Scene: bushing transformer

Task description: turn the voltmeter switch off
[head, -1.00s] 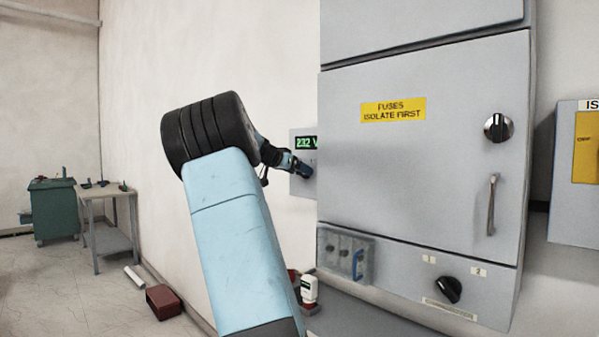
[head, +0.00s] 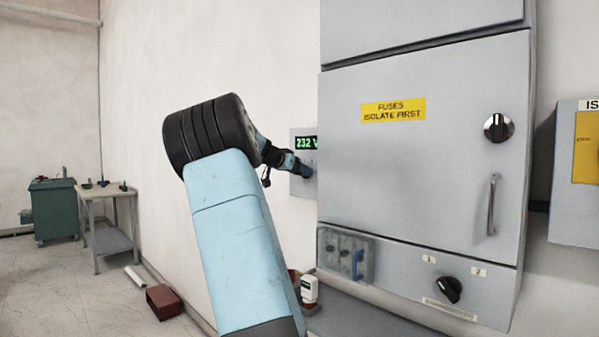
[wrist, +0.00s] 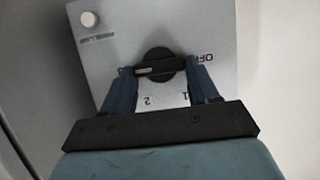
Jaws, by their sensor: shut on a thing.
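The voltmeter box (head: 298,188) is a grey panel on the wall, left of the large cabinet. Its green display (head: 306,142) reads 232 V, with its right end hidden by the cabinet. In the wrist view the black rotary switch (wrist: 158,63) sits on the voltmeter panel (wrist: 215,35), with the marks OFF, 1 and 2 around it. My gripper (wrist: 160,72) has a blue finger on each side of the switch and is shut on it. The gripper also shows in the head view (head: 303,170), up against the box. The pale pointer line lies roughly across the picture, between the fingertips.
The grey fuse cabinet (head: 420,180) stands close to the right of my arm, with a black knob (head: 498,127) and a handle (head: 491,205). A pale round button (wrist: 89,19) is on the voltmeter panel. A table (head: 107,210) and green cabinet (head: 54,209) stand far left.

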